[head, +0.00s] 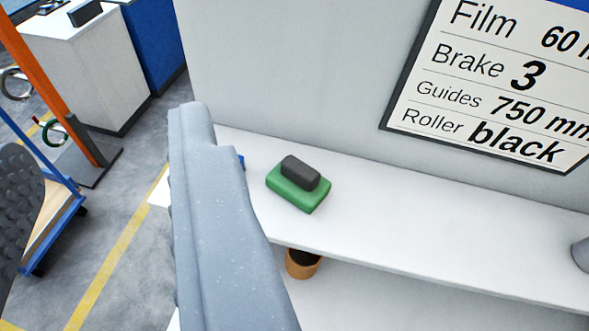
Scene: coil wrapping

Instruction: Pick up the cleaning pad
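The cleaning pad (310,201) is a green block with a dark grey block on top. It lies flat on a white shelf (420,217), near the middle of the head view. My gripper (112,145) is open and empty. Its smooth grey finger stands just left of the pad in the picture, apart from it. Its other finger, with a dark bumpy inner face, shows at the far left edge. The pad is not between the fingers.
A grey wall with a sign (490,85) rises behind the shelf. A small blue thing (241,161) is partly hidden by the finger. A brown round container (302,265) sits below the shelf edge. A grey object (581,254) stands at right.

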